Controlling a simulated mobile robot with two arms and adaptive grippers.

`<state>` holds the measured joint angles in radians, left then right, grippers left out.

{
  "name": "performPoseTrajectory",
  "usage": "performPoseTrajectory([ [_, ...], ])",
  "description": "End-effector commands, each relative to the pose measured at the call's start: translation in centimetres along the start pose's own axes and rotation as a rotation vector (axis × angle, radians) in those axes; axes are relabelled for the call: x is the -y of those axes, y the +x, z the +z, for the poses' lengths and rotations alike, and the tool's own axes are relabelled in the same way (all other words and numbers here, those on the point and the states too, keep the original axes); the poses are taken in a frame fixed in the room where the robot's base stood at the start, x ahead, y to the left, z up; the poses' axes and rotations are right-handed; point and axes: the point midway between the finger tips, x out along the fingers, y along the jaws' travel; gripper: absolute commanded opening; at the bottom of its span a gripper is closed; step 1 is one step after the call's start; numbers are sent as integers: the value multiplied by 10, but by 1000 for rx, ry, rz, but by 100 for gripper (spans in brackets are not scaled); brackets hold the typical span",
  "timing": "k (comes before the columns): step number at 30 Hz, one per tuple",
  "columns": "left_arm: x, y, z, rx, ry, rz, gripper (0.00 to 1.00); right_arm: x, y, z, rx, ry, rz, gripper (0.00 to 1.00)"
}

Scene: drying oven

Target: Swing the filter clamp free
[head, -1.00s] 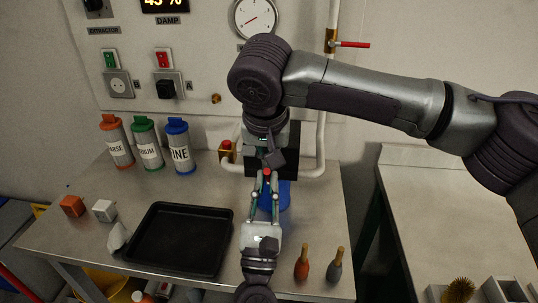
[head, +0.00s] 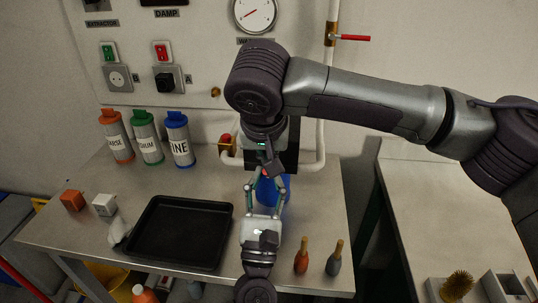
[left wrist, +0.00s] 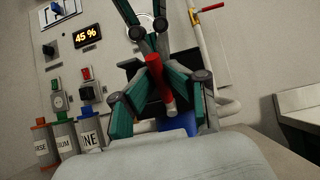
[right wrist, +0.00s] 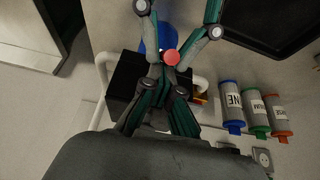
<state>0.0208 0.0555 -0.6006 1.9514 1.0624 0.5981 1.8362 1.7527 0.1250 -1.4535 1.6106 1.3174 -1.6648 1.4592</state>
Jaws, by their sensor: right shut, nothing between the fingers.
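The clamp's red-tipped handle (head: 265,172) stands in front of the dark filter housing (head: 290,150), above a blue vessel (head: 268,192). In the left wrist view the red handle (left wrist: 158,85) points toward the camera. My left gripper (head: 266,180) reaches up from below, its fingers apart on either side of the handle; contact is hard to tell. My right gripper (head: 268,163) comes down from above, fingers together and empty, just behind the handle. In the right wrist view the red tip (right wrist: 171,57) shows between the left fingers. The clamp's body is largely hidden by both grippers.
A black tray (head: 180,232) lies left of my left gripper. Orange, green and blue-capped bottles (head: 148,140) stand at the back left. Two small brushes or bottles (head: 301,256) stand at the right front. A white pipe (head: 322,120) rises behind.

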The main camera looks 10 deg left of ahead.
Motion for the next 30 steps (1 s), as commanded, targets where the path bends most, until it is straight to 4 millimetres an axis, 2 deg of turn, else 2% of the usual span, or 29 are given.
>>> performPoseTrajectory([
  [1, -2, 2, 2, 5, 0, 5, 24, 1, 2, 6, 15, -10, 1, 0],
  [6, -2, 1, 2, 6, 0, 6, 24, 1, 1, 6, 15, -10, 0, 0],
  [10, -2, -10, 1, 4, 2, 3, 24, 1, 1, 5, 14, -8, 0, 0],
  [22, 0, -92, -1, -3, 1, -2, 24, 0, 0, 2, 7, -1, -2, 0],
  [27, 0, -113, -1, -1, 0, -1, 24, 0, -1, 1, 5, 0, -2, 0],
  [30, 4, -119, 0, 3, 8, -13, 24, 0, -1, 1, 5, 0, -2, 0],
])
